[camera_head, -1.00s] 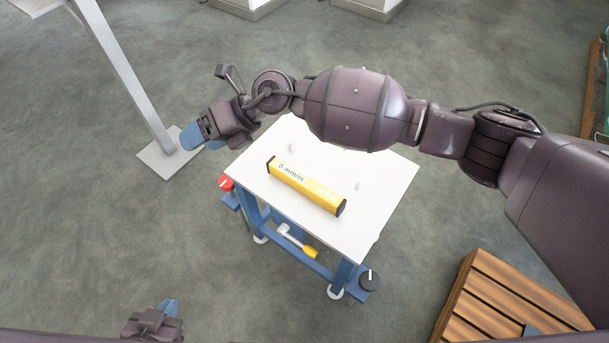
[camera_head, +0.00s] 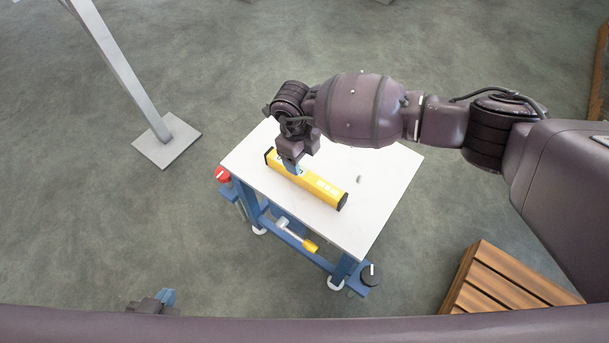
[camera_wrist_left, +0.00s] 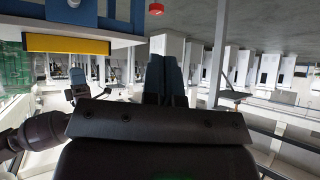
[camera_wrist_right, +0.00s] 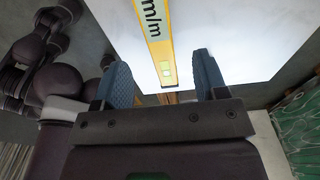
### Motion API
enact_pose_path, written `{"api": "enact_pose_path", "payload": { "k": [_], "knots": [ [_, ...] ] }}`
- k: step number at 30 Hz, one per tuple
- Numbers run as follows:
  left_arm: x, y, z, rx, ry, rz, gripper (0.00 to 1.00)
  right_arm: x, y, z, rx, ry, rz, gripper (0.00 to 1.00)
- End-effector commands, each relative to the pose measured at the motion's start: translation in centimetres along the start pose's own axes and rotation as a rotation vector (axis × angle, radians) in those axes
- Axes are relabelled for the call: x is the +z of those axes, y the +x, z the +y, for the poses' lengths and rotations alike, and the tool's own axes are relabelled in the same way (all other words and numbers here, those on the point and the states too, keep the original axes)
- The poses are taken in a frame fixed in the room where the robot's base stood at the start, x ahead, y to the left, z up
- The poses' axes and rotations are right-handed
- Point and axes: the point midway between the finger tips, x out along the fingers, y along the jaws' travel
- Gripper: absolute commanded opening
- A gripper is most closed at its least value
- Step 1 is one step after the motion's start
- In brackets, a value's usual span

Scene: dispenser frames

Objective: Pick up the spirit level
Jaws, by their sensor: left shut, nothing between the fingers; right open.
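The spirit level (camera_head: 322,188) is a long yellow bar with black ends, lying flat and diagonally on the white top of a small blue workbench (camera_head: 375,215). My right gripper (camera_head: 293,168) is open over its left half, fingers pointing down. In the right wrist view the level (camera_wrist_right: 156,45) runs between the two open blue fingers (camera_wrist_right: 165,80), with gaps on both sides; I cannot tell its height above the bar. My left gripper (camera_head: 166,297) is low at the bottom left, away from the bench. Its fingers (camera_wrist_left: 165,75) are together and empty in the left wrist view.
A hammer (camera_head: 298,237) with a yellow grip lies on the bench's lower shelf. A red knob (camera_head: 222,174) and a black knob (camera_head: 370,275) are on the bench's sides. A grey stand (camera_head: 166,140) is at left, a slatted wooden box (camera_head: 500,285) at lower right.

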Motion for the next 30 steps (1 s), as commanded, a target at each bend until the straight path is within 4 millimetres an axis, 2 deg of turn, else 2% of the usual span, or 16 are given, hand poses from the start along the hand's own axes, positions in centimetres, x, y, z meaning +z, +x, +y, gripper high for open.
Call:
{"api": "enact_pose_path", "payload": {
  "k": [1,9,18,27,30],
  "knots": [
    [0.5,0.2,0.1,0.002,0.000,-0.010,0.00,-0.1,1.3,0.1,0.006,-0.001,0.005,0.66],
    [-0.4,0.7,0.1,0.004,0.004,0.012,0.00,0.0,2.8,0.1,0.004,-0.001,0.001,0.66],
    [0.6,1.2,0.2,0.006,0.028,0.001,0.00,-0.2,6.9,0.4,0.007,-0.001,0.004,0.66],
    [-0.7,1.1,0.2,0.006,0.036,0.029,0.00,-0.1,6.9,0.2,0.001,0.000,-0.002,0.66],
    [-0.5,1.1,0.2,0.006,0.036,0.026,0.00,-0.1,7.0,0.2,0.001,-0.001,-0.002,0.51]
  ]
}}
